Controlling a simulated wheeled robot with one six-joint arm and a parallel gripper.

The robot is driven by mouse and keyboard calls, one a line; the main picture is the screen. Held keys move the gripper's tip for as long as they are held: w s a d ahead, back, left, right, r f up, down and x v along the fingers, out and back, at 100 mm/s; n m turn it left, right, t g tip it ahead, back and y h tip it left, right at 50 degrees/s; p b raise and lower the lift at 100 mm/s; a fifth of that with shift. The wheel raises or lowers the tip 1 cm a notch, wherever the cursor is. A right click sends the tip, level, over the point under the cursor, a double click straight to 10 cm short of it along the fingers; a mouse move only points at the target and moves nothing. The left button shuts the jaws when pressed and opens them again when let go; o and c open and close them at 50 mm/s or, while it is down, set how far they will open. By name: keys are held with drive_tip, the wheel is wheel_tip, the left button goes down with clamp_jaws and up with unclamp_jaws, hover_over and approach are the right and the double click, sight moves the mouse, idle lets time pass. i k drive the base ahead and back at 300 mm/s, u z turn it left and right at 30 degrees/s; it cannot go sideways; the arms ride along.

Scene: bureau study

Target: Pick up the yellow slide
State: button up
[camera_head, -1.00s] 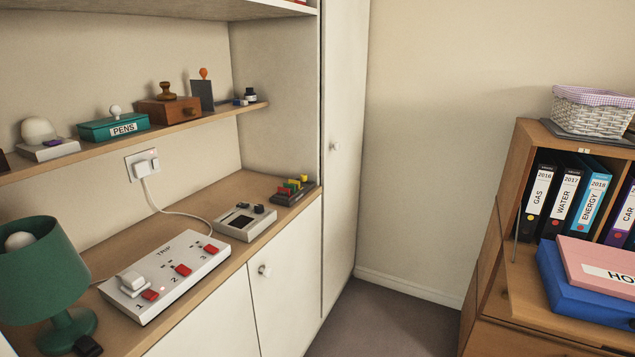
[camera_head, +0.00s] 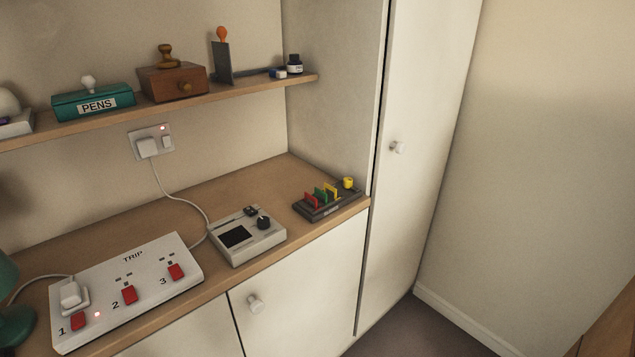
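The yellow slide (camera_head: 333,193) stands upright in a dark slotted rack (camera_head: 318,214) on the wooden counter, near its right end. A green slide (camera_head: 320,195) and a red slide (camera_head: 310,201) stand to its left in the same rack. A round yellow knob-like piece (camera_head: 347,183) sits at the rack's back right, close to the yellow slide. My gripper is not in view.
A grey device with a dark screen (camera_head: 247,237) sits left of the rack. A white TRIP box (camera_head: 130,285) with red switches and a cable lies further left. A shelf (camera_head: 160,122) overhangs the back. A tall cupboard (camera_head: 415,190) stands right of the counter.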

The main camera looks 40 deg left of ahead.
sight(331, 190)
drive_tip(key=u, duration=0.6)
drive_tip(key=i, duration=0.85)
drive_tip(key=u, duration=1.15)
drive_tip(key=i, duration=0.4)
drive_tip(key=u, duration=0.3)
